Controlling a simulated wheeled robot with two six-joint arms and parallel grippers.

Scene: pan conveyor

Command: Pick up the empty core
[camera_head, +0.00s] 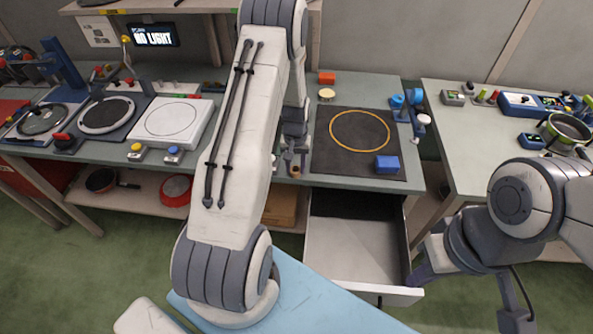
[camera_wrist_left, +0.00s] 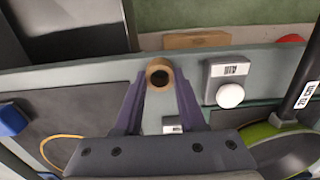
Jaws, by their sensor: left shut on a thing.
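The empty core (camera_wrist_left: 159,74) is a small tan cardboard ring with a dark hole, at the fingertips of my left gripper (camera_wrist_left: 160,84) in the left wrist view. The left gripper is shut on it. In the head view, my left gripper (camera_head: 294,166) is beside the dark mat at the bench's front edge, and the core (camera_head: 295,171) shows only as a small tan spot there. My right gripper (camera_head: 418,274) is near the open drawer's front right corner; its jaws cannot be made out clearly.
The dark mat (camera_head: 335,165) carries a yellow ring (camera_head: 360,113) and a blue block (camera_head: 387,165). An open, empty-looking drawer (camera_head: 345,245) juts out below. Burners stand at left, a pan (camera_head: 565,130) at right.

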